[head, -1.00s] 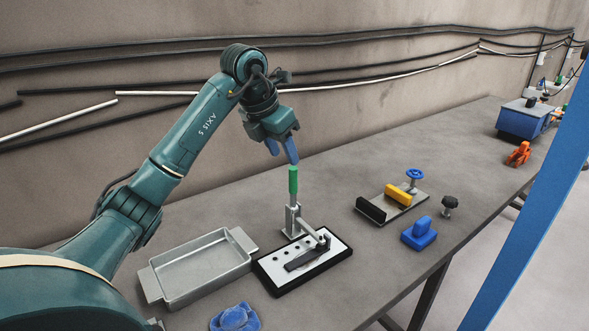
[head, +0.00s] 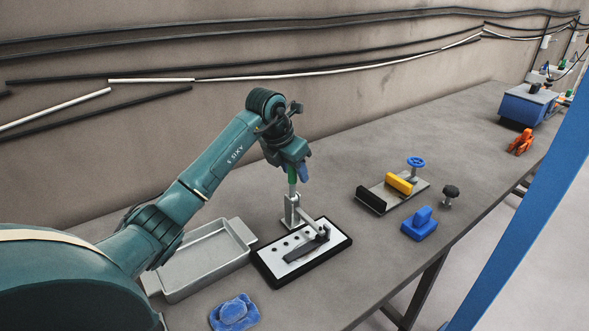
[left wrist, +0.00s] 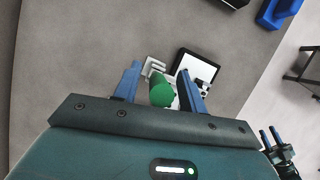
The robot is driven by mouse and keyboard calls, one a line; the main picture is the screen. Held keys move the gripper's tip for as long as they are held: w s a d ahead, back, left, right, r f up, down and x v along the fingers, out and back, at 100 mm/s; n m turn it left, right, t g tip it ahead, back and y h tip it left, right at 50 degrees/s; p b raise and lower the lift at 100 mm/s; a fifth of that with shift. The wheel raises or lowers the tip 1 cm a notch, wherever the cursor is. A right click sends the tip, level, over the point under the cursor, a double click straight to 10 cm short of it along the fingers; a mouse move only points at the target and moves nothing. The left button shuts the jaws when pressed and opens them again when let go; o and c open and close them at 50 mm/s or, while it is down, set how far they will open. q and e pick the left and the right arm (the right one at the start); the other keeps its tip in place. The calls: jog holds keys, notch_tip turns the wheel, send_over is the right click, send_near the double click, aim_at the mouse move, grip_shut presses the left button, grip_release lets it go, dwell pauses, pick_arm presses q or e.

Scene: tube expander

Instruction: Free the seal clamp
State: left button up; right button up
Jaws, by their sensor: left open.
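The seal clamp (head: 291,212) is a metal clamp with an upright green handle (head: 292,182). Its metal arm reaches toward a black strip on the white-topped, black-edged plate (head: 337,237). My left gripper (head: 297,176) is above the clamp, pointing down, its fingers at the handle's height. In the left wrist view the green handle (left wrist: 162,92) stands between the two open blue fingers, nearer the left one, with a gap to the right one. Whether a finger touches it is unclear. My right gripper (left wrist: 269,135) shows small at the right edge of that view, its fingers apart and empty.
A grey metal tray (head: 208,262) lies left of the plate, a blue cloth (head: 235,312) in front. To the right are a fixture with a yellow block (head: 399,184) and blue knob (head: 415,163), a black knob (head: 450,191) and a blue block (head: 420,226).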

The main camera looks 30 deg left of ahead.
pick_arm(q)
jog(key=shift+w+f, duration=0.2)
jog(key=shift+f, duration=0.25)
grip_shut()
dwell(0.4)
